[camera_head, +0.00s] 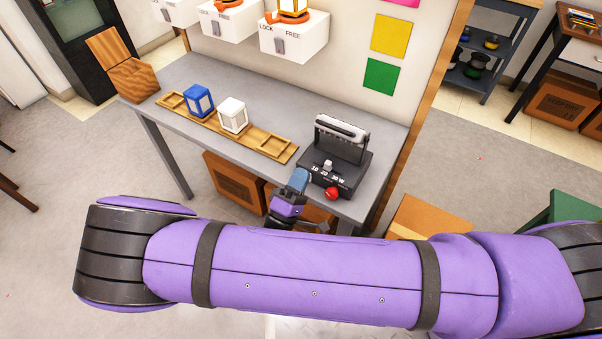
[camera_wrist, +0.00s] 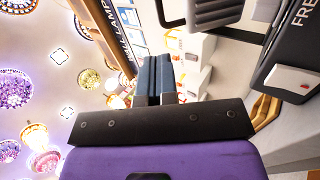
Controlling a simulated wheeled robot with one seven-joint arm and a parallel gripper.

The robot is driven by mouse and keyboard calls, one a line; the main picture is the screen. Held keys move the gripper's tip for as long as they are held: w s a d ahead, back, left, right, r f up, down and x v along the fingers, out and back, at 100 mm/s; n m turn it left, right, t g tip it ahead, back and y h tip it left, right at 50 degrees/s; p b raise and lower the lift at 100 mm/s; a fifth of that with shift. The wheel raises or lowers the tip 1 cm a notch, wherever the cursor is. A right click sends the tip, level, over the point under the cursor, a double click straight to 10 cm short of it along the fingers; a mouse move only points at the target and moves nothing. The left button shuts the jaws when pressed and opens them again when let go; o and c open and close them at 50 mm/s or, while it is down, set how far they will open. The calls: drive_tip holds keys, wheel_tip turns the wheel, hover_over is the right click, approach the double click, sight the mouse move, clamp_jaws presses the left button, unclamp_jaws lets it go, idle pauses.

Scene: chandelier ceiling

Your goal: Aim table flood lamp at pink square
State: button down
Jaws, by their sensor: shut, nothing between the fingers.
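The table flood lamp (camera_head: 342,145) stands on the right end of the grey table. Its ribbed head sits in a bracket on a black base with a small light lever and a red knob (camera_head: 332,194) at the front. The pink square (camera_head: 402,2) is on the wall above, cut by the top edge. My gripper (camera_head: 300,178) is at the table's front edge, just left of the base; contact cannot be told. Its blue fingers (camera_wrist: 155,75) are shut with nothing between them. In the wrist view, a dark body marked "FREE" (camera_wrist: 275,60) is close on the right.
A yellow square (camera_head: 390,35) and a green square (camera_head: 382,76) are below the pink one. A wooden rack (camera_head: 270,143) holds a blue lantern (camera_head: 198,101) and a white lantern (camera_head: 233,115). White wall boxes (camera_head: 294,38) hang above. My purple arm crosses the foreground.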

sight(340, 129)
drive_tip(key=x, duration=1.1)
drive_tip(key=shift+w+d, duration=0.1)
drive_tip(key=shift+w+d+r+g, duration=0.2)
drive_tip(key=shift+w+r+g, duration=0.1)
drive_tip(key=shift+w+r, duration=0.1)
drive_tip(key=shift+s, duration=0.1)
